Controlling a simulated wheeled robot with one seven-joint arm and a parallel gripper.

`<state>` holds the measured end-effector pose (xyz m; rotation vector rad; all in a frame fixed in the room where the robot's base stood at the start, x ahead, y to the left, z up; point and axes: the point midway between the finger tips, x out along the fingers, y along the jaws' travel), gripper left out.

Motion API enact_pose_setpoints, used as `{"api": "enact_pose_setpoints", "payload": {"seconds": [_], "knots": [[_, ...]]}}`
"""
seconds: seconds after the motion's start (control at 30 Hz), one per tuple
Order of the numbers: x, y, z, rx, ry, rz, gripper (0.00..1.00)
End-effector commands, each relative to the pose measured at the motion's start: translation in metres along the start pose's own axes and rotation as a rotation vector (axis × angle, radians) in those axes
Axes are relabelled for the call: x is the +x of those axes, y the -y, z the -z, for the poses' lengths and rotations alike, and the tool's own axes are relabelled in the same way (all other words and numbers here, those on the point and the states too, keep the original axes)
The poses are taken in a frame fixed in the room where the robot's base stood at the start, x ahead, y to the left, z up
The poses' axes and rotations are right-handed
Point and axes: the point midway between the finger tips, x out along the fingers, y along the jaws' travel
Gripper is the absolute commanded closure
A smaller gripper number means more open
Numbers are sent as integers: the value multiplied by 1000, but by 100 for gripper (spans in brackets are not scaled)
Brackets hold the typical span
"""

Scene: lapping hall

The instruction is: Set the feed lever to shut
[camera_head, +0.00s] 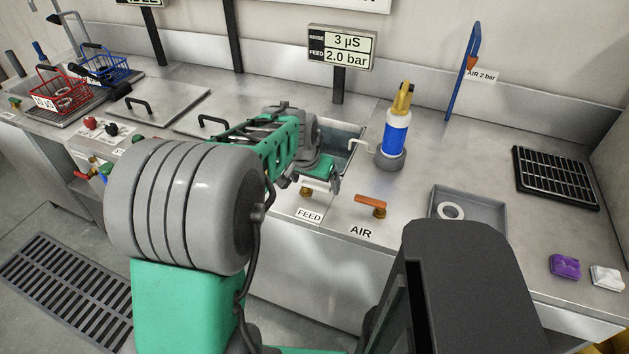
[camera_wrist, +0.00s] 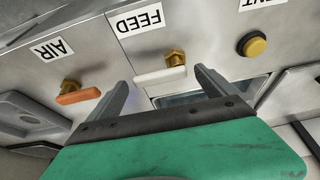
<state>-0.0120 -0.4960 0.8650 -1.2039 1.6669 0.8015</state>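The feed lever (camera_wrist: 161,77) is a pale white handle on a brass fitting, by the FEED label (camera_wrist: 140,19) in the wrist view. It lies crosswise in that picture. In the head view the FEED label (camera_head: 309,214) and brass fitting (camera_head: 306,192) show, but my arm's end hides most of the lever. My gripper (camera_wrist: 163,79) is open, its fingers on either side of the lever with small gaps at both ends. It also shows in the head view (camera_head: 322,184). The display (camera_head: 340,48) reads 3 µS and feed 2.0 bar.
The orange air lever (camera_head: 370,206) is to the right of the feed lever. A blue-and-white bottle (camera_head: 396,131) and a grey tray (camera_head: 481,208) stand on the counter. A sink (camera_head: 347,137) opens behind my gripper.

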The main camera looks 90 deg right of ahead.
Motion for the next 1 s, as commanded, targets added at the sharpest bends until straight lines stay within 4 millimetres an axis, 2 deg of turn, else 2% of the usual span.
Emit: {"api": "enact_pose_setpoints", "payload": {"seconds": [0.27, 0.37, 0.6, 0.7, 1.0], "knots": [[-1, 0, 0, -2, 0, 0, 1], [-12, 0, 1, -2, -2, 1, 1], [-60, 0, 0, -2, -3, 1, 1], [-73, 0, 0, -2, -2, 0, 1], [-78, 0, 0, -2, 1, 0, 1]]}}
